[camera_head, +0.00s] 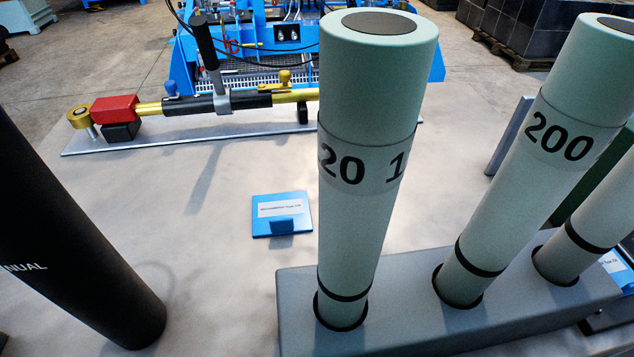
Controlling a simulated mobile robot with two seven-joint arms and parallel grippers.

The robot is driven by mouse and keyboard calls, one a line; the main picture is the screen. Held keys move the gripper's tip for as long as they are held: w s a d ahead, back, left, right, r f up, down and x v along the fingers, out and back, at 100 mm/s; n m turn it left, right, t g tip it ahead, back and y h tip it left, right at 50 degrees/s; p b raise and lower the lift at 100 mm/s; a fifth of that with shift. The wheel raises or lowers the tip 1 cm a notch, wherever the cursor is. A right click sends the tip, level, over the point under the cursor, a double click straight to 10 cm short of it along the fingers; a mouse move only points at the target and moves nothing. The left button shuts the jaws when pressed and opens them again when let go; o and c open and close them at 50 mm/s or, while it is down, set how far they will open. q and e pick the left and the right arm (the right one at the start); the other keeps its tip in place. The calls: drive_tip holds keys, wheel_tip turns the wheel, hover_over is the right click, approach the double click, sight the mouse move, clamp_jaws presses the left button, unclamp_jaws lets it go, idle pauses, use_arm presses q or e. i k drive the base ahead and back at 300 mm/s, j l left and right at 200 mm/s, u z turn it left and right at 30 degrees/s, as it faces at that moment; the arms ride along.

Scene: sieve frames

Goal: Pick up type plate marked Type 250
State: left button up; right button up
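I cannot tell which plate reads Type 250. Neither of my grippers is in view.
Tall pale green cylinders (352,225), marked "20" and "200" on two, stand in a grey holder (400,330) close to the plate. A black cylinder (75,235) stands at left. A tool with red block (115,109) lies behind. Bare surface surrounds the plate's left side.

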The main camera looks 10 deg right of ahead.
sight(614, 264)
drive_tip(key=k+l+z, duration=0.15)
drive_tip(key=l+z, duration=0.2)
drive_tip(key=z, duration=0.15)
drive_tip(key=l+z, duration=0.35)
drive_tip(key=z, duration=0.15)
drive_tip(key=k, duration=0.05)
